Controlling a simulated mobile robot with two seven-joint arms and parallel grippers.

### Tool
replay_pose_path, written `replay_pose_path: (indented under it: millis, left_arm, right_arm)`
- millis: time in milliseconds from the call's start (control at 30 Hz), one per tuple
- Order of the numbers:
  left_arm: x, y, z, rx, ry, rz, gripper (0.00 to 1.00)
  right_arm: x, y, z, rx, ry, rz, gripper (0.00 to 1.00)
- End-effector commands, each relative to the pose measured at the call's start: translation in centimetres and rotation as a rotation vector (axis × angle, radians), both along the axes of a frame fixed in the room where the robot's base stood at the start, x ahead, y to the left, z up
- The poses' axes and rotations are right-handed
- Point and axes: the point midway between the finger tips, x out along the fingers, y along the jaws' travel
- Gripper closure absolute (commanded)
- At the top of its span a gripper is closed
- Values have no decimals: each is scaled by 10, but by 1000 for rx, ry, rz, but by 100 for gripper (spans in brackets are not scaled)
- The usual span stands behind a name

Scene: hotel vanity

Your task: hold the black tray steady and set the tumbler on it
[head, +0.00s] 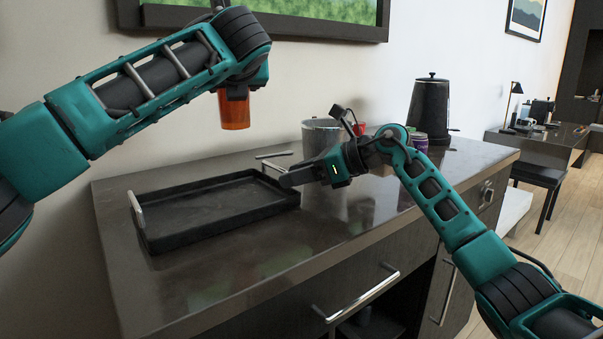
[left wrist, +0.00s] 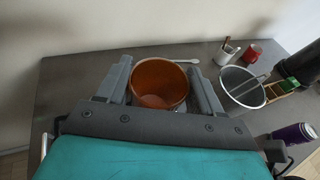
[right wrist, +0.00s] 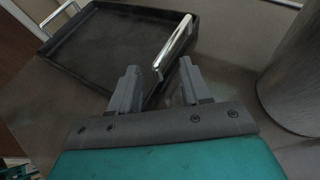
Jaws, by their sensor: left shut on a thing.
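The black tray (head: 205,208) lies flat on the dark vanity top, empty, with a silver handle at each end. The orange tumbler (head: 234,112) is upright in the air above the tray's far side. My left gripper (left wrist: 161,78) is shut on the tumbler, with one finger on each side; in the head view my arm hides most of this gripper. My right gripper (head: 291,178) is at the tray's right end. In the right wrist view its fingers (right wrist: 160,82) stand apart, with the tray's right handle (right wrist: 174,45) just ahead; contact is unclear.
A grey bucket (head: 321,136) stands behind my right gripper. A black kettle (head: 430,108) and a purple can (left wrist: 293,133) stand further right. The counter in front of the tray is clear.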

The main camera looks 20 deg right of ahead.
Motion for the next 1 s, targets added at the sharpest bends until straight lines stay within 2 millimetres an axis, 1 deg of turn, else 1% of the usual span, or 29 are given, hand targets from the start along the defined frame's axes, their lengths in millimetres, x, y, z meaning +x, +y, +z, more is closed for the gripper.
replay_pose_path:
  millis: [33, 67, 400, 500, 1000]
  left_arm:
    - [0, 0, 1, 0, -2, 0, 90]
    - [0, 0, 1, 0, -2, 0, 90]
    - [0, 0, 1, 0, -2, 0, 90]
    - [0, 0, 1, 0, -2, 0, 90]
    - [0, 0, 1, 0, -2, 0, 90]
  right_arm:
    - [0, 0, 0, 0, 0, 0, 56]
    - [0, 0, 0, 0, 0, 0, 59]
    - [0, 0, 0, 1, 1, 1, 92]
    - [0, 0, 0, 1, 1, 1, 100]
    - [0, 0, 0, -1, 1, 1, 100]
